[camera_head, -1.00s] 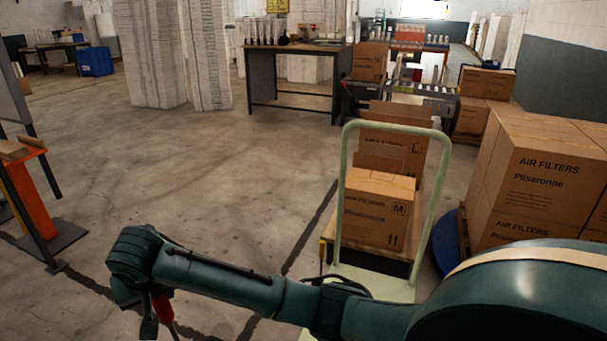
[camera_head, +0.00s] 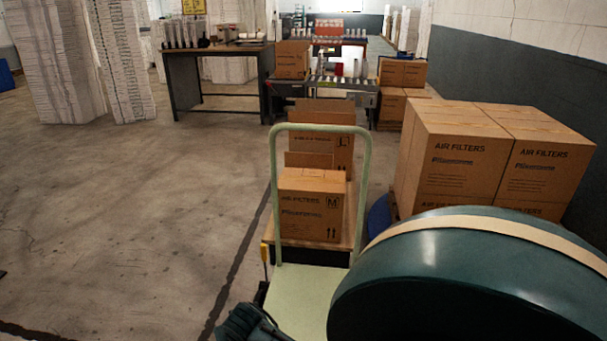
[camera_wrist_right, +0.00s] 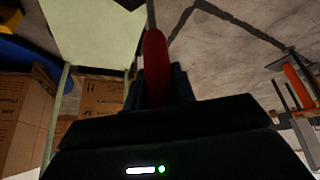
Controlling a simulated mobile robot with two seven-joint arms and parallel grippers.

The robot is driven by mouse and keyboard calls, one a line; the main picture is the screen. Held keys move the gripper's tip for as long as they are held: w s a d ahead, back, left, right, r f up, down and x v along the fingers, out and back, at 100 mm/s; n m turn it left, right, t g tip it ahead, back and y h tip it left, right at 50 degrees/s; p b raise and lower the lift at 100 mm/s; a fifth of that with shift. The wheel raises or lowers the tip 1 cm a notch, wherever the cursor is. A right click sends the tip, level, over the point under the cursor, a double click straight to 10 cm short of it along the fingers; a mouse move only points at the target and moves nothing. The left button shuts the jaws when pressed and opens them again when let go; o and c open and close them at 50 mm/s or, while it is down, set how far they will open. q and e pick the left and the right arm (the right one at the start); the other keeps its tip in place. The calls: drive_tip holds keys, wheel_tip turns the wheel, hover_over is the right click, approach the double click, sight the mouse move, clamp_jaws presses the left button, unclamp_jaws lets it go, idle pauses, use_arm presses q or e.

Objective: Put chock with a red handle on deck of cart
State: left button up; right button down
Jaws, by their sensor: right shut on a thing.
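The cart is pale green, with an upright tube handle (camera_head: 366,180) and a flat deck (camera_head: 308,295) at the bottom middle of the head view. The deck also shows at the top left of the right wrist view (camera_wrist_right: 95,30). My right gripper (camera_wrist_right: 158,88) is shut on the red handle of the chock (camera_wrist_right: 155,55). A thin rod runs on from the red handle to the top edge; the chock's body is out of view. The held handle appears beside the deck's edge in that view. In the head view, part of my right arm hides the deck's right side. My left gripper is not in view.
A large stack of cartons (camera_head: 455,165) stands to the right. A dark table (camera_head: 220,85) is farther back. Open floor (camera_head: 130,210) lies to the left.

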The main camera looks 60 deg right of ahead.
use_arm(q)
drive_tip(key=b, duration=0.1)
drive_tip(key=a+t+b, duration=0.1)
drive_tip(key=b, duration=0.1)
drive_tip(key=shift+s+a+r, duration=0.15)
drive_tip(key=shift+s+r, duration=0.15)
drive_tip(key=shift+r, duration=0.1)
use_arm(e)
wheel_tip(320, 180, down, 11)
drive_tip(key=s+d, duration=0.1)
drive_tip(key=shift+s+d+r, duration=0.15)
drive_tip(key=shift+d, duration=0.05)
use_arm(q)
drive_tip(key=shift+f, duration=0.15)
use_arm(e)
drive_tip(key=shift+f, duration=0.2)
drive_tip(key=c, duration=1.1)
unclamp_jaws()
drive_tip(key=shift+s, duration=0.15)
drive_tip(key=shift+c, duration=0.2)
